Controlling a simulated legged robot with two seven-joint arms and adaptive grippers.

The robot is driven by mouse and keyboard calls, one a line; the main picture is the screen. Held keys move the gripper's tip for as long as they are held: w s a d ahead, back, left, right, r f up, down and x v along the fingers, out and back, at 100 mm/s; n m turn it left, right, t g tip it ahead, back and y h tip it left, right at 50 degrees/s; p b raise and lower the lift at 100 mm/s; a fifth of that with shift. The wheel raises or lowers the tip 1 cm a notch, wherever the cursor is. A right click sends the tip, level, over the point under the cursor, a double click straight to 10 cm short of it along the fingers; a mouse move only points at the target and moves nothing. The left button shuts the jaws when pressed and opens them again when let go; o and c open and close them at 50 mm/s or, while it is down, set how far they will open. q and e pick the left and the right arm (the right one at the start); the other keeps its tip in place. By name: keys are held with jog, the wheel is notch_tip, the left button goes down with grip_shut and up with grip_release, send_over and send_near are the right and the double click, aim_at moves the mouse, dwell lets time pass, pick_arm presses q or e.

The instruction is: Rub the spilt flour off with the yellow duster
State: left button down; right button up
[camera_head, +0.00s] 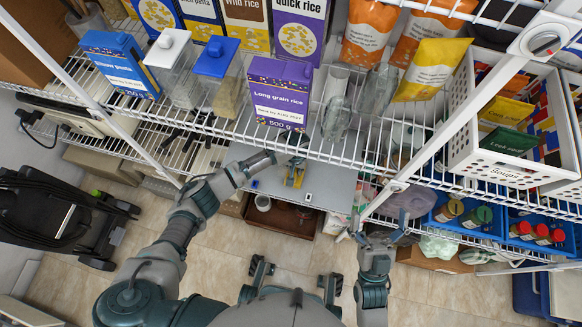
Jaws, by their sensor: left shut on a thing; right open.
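My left gripper (292,166) reaches forward over a grey board-like surface (330,182) below the wire shelf. It is shut on a small yellow thing, which looks like the yellow duster (298,179); the gripper partly hides it. I cannot tell whether the duster touches the grey surface. I cannot make out the spilt flour on this pale surface. My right gripper (381,226) is open and empty, lower and to the right, near the front of the rack.
The wire shelf above holds a purple long grain rice box (278,97), lidded canisters (219,75) and a clear bottle (337,117). A white soups basket (497,167) and blue trays of jars (463,215) stand right. A black folded cart (62,215) stands left.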

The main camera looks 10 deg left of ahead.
pick_arm(q)
jog(key=shift+d, duration=1.65)
jog(key=shift+d+p, duration=0.1)
jog(key=shift+p, duration=0.4)
jog(key=shift+a+r+p, duration=0.1)
jog(key=shift+a+p, duration=0.5)
jog(key=shift+a, duration=0.75)
jog(key=shift+a+p, duration=0.95)
jog(key=shift+a, duration=0.9)
jog(key=shift+a+p, duration=0.5)
jog(key=shift+a, duration=0.7)
jog(key=shift+w+a+p, duration=0.1)
jog(key=shift+a+p, duration=0.25)
jog(key=shift+a, duration=1)
pick_arm(e)
notch_tip(320, 180, up, 8)
jog(key=shift+s+r+n+t+y, duration=0.25)
jog(key=shift+s+n+t+y, duration=0.05)
jog(key=shift+s+y, duration=0.1)
